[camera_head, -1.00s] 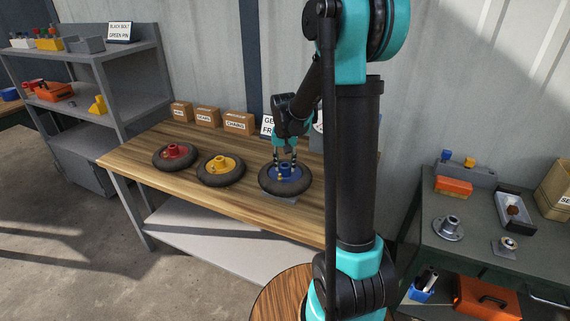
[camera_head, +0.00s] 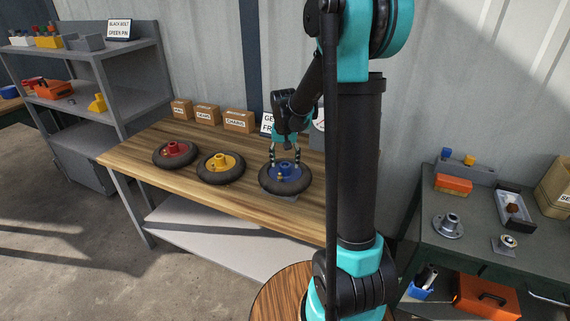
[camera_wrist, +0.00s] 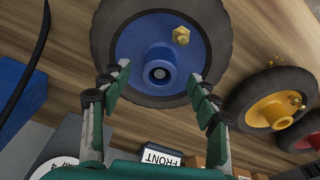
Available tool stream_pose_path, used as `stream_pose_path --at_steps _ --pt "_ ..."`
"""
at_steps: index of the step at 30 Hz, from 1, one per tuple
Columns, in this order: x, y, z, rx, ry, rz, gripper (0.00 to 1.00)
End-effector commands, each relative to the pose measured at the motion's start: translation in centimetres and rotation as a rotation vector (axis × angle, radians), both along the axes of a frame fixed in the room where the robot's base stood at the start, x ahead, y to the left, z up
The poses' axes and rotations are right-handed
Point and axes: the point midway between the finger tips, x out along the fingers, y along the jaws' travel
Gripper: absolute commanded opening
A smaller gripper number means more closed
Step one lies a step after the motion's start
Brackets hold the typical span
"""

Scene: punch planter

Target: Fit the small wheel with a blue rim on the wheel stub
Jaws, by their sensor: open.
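The wheel with the blue rim (camera_head: 268,178) lies flat on the wooden bench, at the right end of a row of wheels. In the wrist view its blue rim (camera_wrist: 137,42) has a raised round hub with a hole, and a brass bolt beside the hub. My gripper (camera_head: 284,161) points down over this wheel. In the wrist view my gripper (camera_wrist: 159,73) is open, one fingertip on each side of the hub, with gaps visible. A grey flanged piece with an upright stub (camera_head: 451,222) stands on the right table; I cannot tell whether it is the wheel stub.
A yellow-rimmed wheel (camera_head: 221,174) lies close left of the blue one, and a red-rimmed wheel (camera_head: 175,158) farther left. Cardboard boxes (camera_head: 238,120) and a sign line the bench's back. A small metal part (camera_head: 508,242) and a tray (camera_head: 514,209) sit on the right table.

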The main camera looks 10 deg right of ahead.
Motion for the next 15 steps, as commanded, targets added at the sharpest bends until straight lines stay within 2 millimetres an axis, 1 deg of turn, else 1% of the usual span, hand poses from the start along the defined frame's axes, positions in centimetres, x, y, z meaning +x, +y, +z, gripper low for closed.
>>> stream_pose_path --at_steps 9,12,15 --pt "-0.8 0.2 6.1 0.000 0.000 0.000 0.61" --pt "-1.0 0.3 7.8 0.000 0.000 0.000 0.61" --pt "-1.1 0.3 9.2 0.000 0.000 0.000 0.61"
